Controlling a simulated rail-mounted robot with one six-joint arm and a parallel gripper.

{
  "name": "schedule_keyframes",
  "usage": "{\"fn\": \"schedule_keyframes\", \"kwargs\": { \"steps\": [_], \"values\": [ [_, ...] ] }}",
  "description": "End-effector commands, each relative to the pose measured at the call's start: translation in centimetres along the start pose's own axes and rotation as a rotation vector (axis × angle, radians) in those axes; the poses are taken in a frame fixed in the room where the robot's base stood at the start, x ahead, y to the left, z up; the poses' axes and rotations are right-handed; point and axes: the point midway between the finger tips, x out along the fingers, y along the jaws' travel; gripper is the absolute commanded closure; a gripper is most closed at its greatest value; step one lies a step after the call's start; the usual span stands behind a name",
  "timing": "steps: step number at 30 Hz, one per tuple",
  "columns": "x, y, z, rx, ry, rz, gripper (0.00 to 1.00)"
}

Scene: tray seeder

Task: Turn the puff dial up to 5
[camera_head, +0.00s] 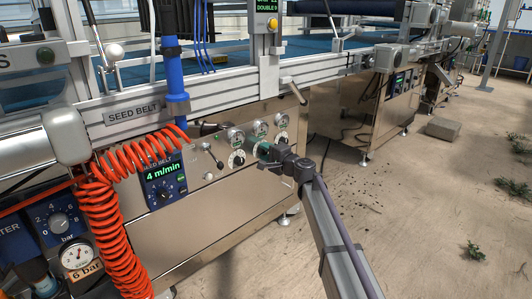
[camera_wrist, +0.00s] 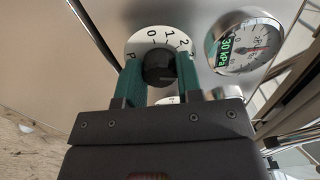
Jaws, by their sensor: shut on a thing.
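A round white dial (camera_wrist: 150,40) with black numbers shows in the wrist view; 0, 1 and 2 are readable around its rim. Its black knob (camera_wrist: 158,69) sits between the two green fingers of my gripper (camera_wrist: 158,64), which is shut on it. Part of the dial is hidden by the fingers and the gripper body. No name label for this dial is readable. In the head view my gripper (camera_head: 264,150) is at the machine's front panel, covering the middle dial between two other white dials (camera_head: 236,159) (camera_head: 282,138).
A gauge with a green 30 kPa readout (camera_wrist: 245,45) stands close beside the dial. A lever (camera_head: 211,154) and the seed belt panel reading 4 m/min (camera_head: 163,182) are to the left. Orange coiled hose (camera_head: 112,215) hangs farther left.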

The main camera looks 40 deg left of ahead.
Motion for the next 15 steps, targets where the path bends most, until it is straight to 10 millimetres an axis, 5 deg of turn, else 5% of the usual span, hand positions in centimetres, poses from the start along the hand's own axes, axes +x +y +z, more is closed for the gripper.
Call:
{"fn": "schedule_keyframes", "kwargs": {
  "steps": [15],
  "values": [
    [-0.06,0.08,0.04,0.478,0.0,0.0,0.91]
  ]
}}
